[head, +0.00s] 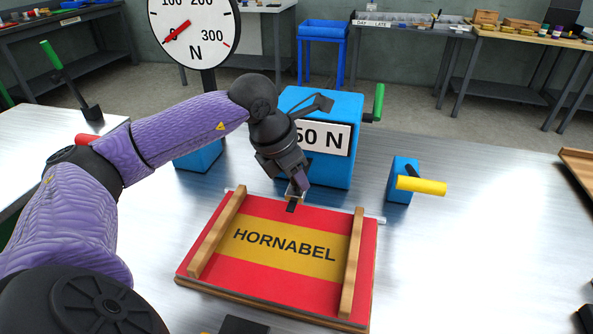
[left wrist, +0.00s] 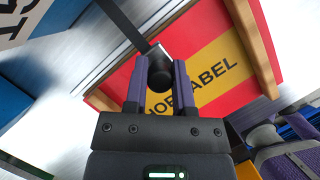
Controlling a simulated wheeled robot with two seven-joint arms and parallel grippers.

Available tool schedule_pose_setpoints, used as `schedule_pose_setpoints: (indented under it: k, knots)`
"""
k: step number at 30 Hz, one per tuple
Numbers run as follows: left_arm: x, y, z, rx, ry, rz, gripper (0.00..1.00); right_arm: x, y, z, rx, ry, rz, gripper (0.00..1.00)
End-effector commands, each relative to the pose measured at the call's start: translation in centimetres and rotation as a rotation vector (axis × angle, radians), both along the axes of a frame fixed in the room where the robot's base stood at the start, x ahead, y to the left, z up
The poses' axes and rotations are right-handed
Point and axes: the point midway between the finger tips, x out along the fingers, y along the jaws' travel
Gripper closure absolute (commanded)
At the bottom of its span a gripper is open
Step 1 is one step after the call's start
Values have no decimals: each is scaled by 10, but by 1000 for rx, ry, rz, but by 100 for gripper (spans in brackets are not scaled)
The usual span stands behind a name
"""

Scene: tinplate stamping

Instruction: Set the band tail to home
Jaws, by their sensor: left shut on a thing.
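My left gripper (head: 297,190) reaches down to the back edge of a red and yellow HORNABEL plate (head: 240,207). In the left wrist view, its purple fingers (left wrist: 159,78) are shut on a small black round knob (left wrist: 160,77). A silver block (left wrist: 156,53) lies just beyond the knob, and a dark flat strip (left wrist: 124,23) runs from it to the upper left. In the head view, a short dark piece (head: 291,206) shows under the fingertips. I cannot tell which part is the band tail. My right gripper is not in view.
A blue box (head: 323,172) with a "50 N" sign and green handle (head: 379,100) stands behind the gripper. A dial (head: 195,30) marked N rises at its left. A small blue block (head: 400,181) with a yellow handle (head: 421,186) stands right. Wooden rails (head: 352,262) flank the plate.

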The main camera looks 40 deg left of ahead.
Motion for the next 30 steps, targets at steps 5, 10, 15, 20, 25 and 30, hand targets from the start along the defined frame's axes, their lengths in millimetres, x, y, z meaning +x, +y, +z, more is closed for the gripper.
schedule_pose_setpoints:
  k: [5, 10, 15, 20, 25, 30]
  knots:
    - [0, 0, 0, 0, 1, 0, 100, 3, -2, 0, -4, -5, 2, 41]
    - [0, 0, 0, 0, 1, 0, 100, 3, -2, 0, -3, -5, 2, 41]
    - [0, 0, 0, 1, 1, 0, 100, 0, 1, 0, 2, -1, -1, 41]
    - [0, 0, 0, 0, 1, 0, 100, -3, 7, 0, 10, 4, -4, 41]
    - [1, 1, 1, -1, -1, 2, 100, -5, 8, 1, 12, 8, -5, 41]
    - [24, 14, 5, -6, -12, 9, 100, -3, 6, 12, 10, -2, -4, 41]
